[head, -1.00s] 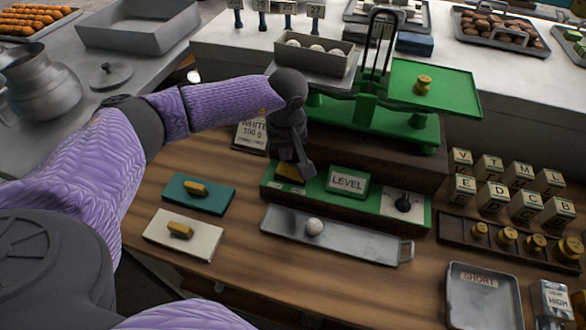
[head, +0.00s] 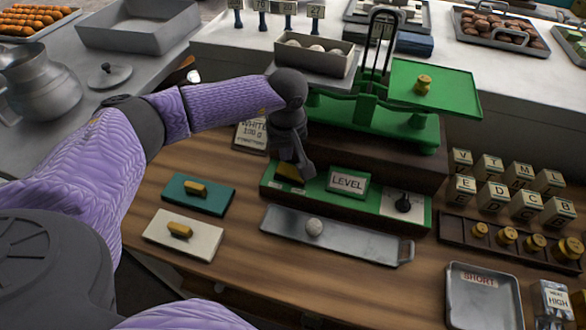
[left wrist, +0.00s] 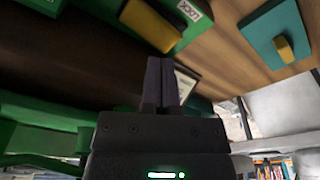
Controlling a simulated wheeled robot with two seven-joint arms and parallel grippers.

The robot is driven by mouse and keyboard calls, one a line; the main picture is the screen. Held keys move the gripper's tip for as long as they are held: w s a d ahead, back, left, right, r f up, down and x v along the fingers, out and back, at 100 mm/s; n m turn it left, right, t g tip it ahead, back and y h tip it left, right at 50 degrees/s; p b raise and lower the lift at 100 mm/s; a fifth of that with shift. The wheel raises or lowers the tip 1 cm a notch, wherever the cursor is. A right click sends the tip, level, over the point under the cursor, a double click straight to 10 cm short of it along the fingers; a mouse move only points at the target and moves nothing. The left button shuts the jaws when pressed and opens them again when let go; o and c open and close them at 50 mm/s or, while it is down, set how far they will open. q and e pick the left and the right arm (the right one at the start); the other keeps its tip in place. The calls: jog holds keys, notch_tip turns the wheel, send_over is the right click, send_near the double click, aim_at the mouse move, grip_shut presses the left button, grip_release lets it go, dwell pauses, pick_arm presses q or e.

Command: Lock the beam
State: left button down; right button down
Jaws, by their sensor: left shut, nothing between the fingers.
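The green balance scale (head: 372,122) stands on a dark wooden base, with its beam roughly level. Its left pan holds a grey tray (head: 335,68) of white balls. Its right green pan (head: 450,92) carries a brass weight (head: 423,85). The yellow block (left wrist: 150,22) also shows in the left wrist view, near a LOCK label (left wrist: 192,10). My left gripper (head: 308,172) is shut and empty beside the block, partly covering it; contact is unclear.
Teal (head: 220,200) and cream (head: 205,240) pads with yellow blocks lie left. Letter cubes (head: 525,205), a weight rack (head: 455,232) and a SHORT tray (head: 483,312) stand right.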

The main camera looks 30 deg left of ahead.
aim_at(286, 168)
pick_arm(q)
jog(key=shift+f+b, duration=1.45)
jog(key=shift+f, duration=0.3)
dwell(0.9)
notch_tip(286, 168, up, 7)
jog(key=p, duration=0.5)
jog(key=shift+r, duration=0.1)
